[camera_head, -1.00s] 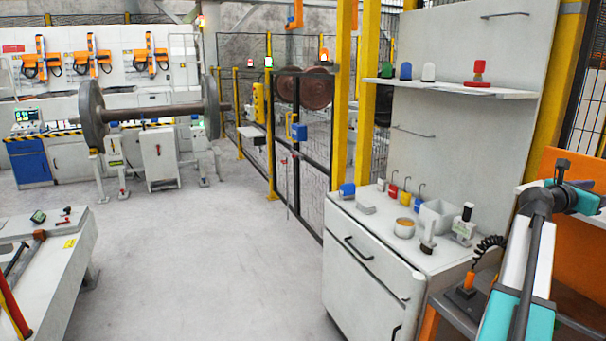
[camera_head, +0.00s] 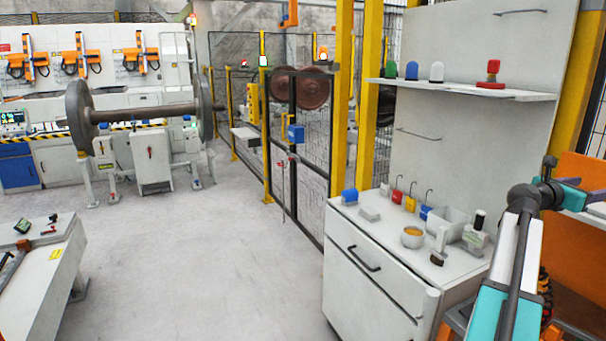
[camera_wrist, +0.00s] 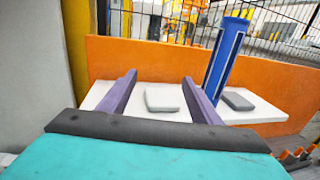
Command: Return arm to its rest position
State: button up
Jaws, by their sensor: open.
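My arm, teal, white and dark grey, rises at the right edge of the head view. My gripper (camera_head: 572,184) is at its top, pointing right towards the orange panel (camera_head: 578,255). In the wrist view my gripper (camera_wrist: 160,78) shows two purple-grey fingers spread well apart, with nothing held between them. Beyond and below the fingers is a white surface (camera_wrist: 150,118). A flat grey block (camera_wrist: 165,100) on it appears in the gap between the fingers, apart from them.
A blue post (camera_wrist: 223,55) stands right of the fingers, beside another grey block (camera_wrist: 238,101). Left of my arm is a white cabinet (camera_head: 365,275) with cups and small tools. A shelf (camera_head: 460,92) hangs above it. Open floor (camera_head: 190,255) lies to the left.

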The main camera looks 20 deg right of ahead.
jog(key=w+a+f+m+t+y, duration=0.2)
jog(key=w+a+f+m+y, duration=0.1)
jog(key=w+a+f, duration=0.75)
jog(key=w+a+f+m+t+y, duration=0.25)
jog(key=w+a+f, duration=0.55)
jog(key=w+f, duration=0.55)
jog(key=w+a+f+m+t+y, duration=0.1)
jog(key=w+a+f+m+y, duration=0.25)
jog(key=a+f, duration=1.15)
jog(key=w+a+f+m+y, duration=0.2)
jog(key=w+a+f+y, duration=0.2)
jog(key=a+f, duration=1)
jog(key=s+a+f+m+g+y, duration=0.1)
jog(key=s+a+f+m+y, duration=0.15)
jog(key=a, duration=0.85)
jog(key=s+a+f+m+g+y, duration=0.1)
jog(key=s+a+f, duration=0.25)
jog(key=a, duration=0.75)
jog(key=s+a+f+m+g+y, duration=0.1)
jog(key=s+a+f+m, duration=0.2)
jog(key=a, duration=0.8)
jog(key=s+f+g, duration=0.1)
jog(key=s+f, duration=0.5)
jog(key=s, duration=0.3)
jog(key=s+f+n+g, duration=0.1)
jog(key=s+f+g, duration=0.1)
jog(key=s+f, duration=0.4)
jog(key=s+f+g, duration=0.2)
jog(key=s+f, duration=0.4)
jog(key=s, duration=0.6)
